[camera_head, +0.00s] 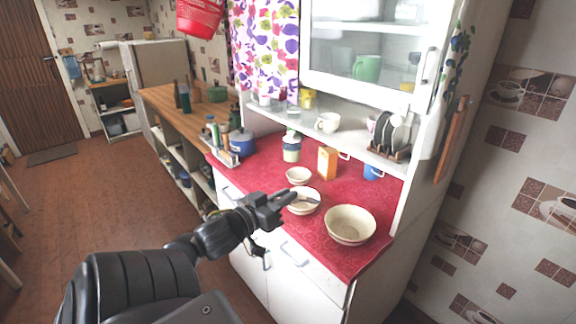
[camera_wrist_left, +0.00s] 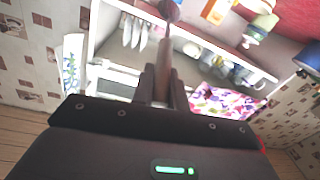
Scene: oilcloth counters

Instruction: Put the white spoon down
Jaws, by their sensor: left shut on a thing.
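My left gripper (camera_head: 284,199) reaches in over the front edge of the red counter. It is shut on the spoon (camera_head: 309,201), which sticks out beyond the fingertips over a cream bowl (camera_head: 302,208). I cannot tell whether the spoon touches this bowl. In the left wrist view the spoon (camera_wrist_left: 164,62) runs up from between the two fingers (camera_wrist_left: 161,88) and looks greyish brown in shade; its rounded end is at the top edge. My right gripper is not in view.
A larger bowl (camera_head: 350,225) stands to the right and a small bowl (camera_head: 299,175) behind. An orange carton (camera_head: 327,162), a lidded jar (camera_head: 291,147) and a blue pot (camera_head: 242,142) stand farther back. The cabinet shelf (camera_head: 350,141) overhangs the counter's rear. Some red cloth (camera_head: 385,232) is bare at right.

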